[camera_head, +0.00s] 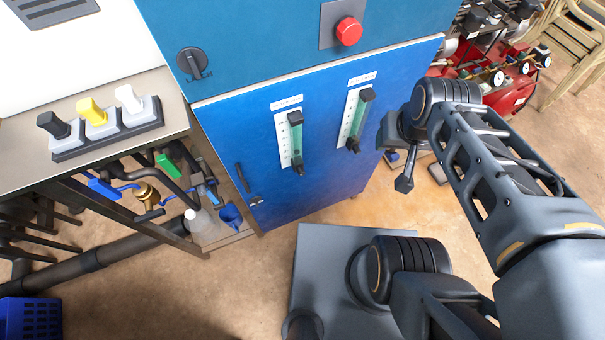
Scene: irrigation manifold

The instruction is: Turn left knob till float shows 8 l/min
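Two flow meters are on the blue cabinet door. The left flow meter (295,138) is a clear green-tinted tube on a white scale plate, with a dark knob (299,170) at its lower end. The right flow meter (359,117) is similar, with its own dark knob (352,146). The floats and scale numbers are too small to read. My gripper (398,161) is right of the right flow meter, well apart from the left knob. It is seen at an angle and partly hidden by my wrist, so its opening is unclear. I see nothing held in it.
The blue cabinet (235,130) carries a red button (349,31) and a black rotary handle (192,63). On the left, a bench (25,155) holds black, yellow and white switches (97,115) above pipes and valves. Red machinery (505,80) stands at the upper right.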

